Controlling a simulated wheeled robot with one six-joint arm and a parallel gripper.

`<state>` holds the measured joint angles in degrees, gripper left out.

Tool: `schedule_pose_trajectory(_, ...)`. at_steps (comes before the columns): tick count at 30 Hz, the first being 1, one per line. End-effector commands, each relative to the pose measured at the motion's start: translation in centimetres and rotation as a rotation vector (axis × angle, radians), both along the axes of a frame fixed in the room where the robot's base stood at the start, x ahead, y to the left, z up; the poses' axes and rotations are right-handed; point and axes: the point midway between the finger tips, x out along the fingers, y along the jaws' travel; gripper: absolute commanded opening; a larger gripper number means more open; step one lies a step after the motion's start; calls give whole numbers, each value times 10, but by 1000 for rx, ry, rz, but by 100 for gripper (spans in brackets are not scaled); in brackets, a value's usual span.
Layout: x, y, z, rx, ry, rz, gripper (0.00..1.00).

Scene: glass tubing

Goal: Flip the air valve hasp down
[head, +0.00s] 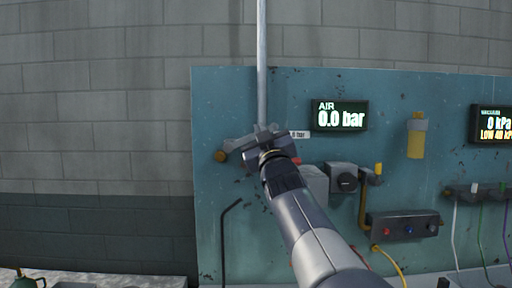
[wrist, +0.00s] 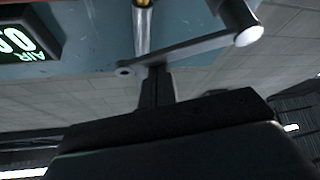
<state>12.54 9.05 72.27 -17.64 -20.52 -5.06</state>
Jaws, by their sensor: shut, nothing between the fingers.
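The air valve sits on the teal panel at the foot of a vertical pipe (head: 262,60), left of the AIR display. My gripper (head: 265,132) is in front of it and hides most of it in the head view. In the wrist view, my gripper (wrist: 155,78) is shut and empty, with its fingertips at a flat grey bar (wrist: 190,48) that looks like the hasp.
The AIR display (head: 340,115) reads 0.0 bar. To the right are a grey box with a black knob (head: 346,180), a yellow cylinder (head: 416,140) and a control box (head: 402,226). A dark bent rod (head: 225,240) stands below left. The block wall at left is clear.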

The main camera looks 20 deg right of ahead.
Motion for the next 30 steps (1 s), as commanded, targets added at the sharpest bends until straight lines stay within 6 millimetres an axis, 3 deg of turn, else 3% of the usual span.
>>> schedule_pose_trajectory(1, 0, 0, -11, 34, -12, 3, 0)
schedule_pose_trajectory(12, -1, -4, -28, 25, -8, -1, 0)
schedule_pose_trajectory(30, 0, -3, -38, 25, -7, 0, 0)
